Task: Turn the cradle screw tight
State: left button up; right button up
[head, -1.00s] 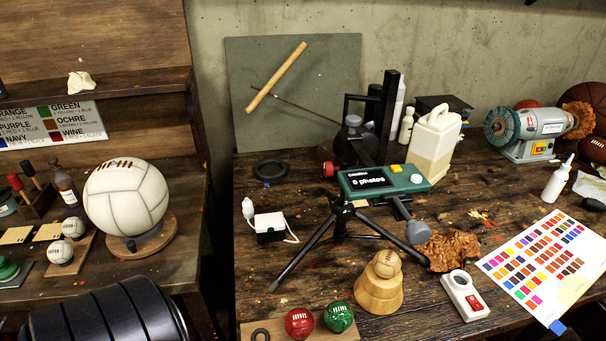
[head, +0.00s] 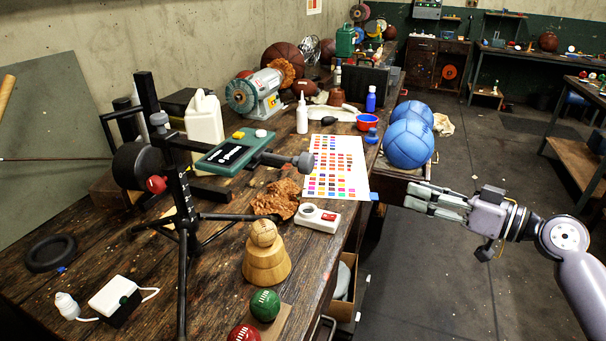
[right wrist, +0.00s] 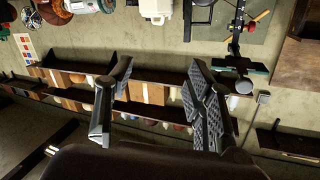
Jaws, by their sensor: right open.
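A dark green device (head: 235,150) with a screen sits on the black tripod (head: 183,215) on the workbench. A grey round knob (head: 304,162) ends the bar at its right side, and a red knob (head: 156,184) sits at its left; I cannot tell which is the cradle screw. The right wrist view shows the green device (right wrist: 240,65) and the grey knob (right wrist: 243,86) right of the fingers. My right gripper (head: 418,197) is open and empty, off the bench's right edge and apart from the knobs; its spread fingers fill the right wrist view (right wrist: 158,82). My left gripper is out of view.
A wooden stand (head: 266,266) with a small ball, a white gadget (head: 317,219) and a colour chart (head: 338,165) lie near the bench's right edge. Blue balls (head: 408,143) sit beyond my right gripper. Open floor (head: 480,130) lies to the right.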

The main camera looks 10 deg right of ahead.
aim_at(312, 164)
jog(key=s+a+r+n+g+y, duration=0.4)
jog(key=s+a+r+n+y, duration=0.15)
jog(key=s+a+r, duration=0.3)
jog(key=shift+n+h, duration=0.25)
jog(key=shift+h, duration=0.1)
jog(key=p+x, duration=0.3)
jog(key=x, duration=0.2)
jog(key=r+p+x, duration=0.1)
jog(key=p+x, duration=0.2)
jog(key=x, duration=0.3)
jog(key=p+x, duration=0.3)
jog(key=x, duration=0.3)
jog(key=shift+w+d+r, duration=0.1)
jog(key=shift+r, duration=0.05)
jog(key=shift+w+a+p, duration=0.2)
jog(key=shift+a+p, duration=0.1)
jog(key=shift+p, duration=0.05)
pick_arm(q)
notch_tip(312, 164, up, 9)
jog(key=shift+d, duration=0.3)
pick_arm(e)
jog(key=shift+f, duration=0.2)
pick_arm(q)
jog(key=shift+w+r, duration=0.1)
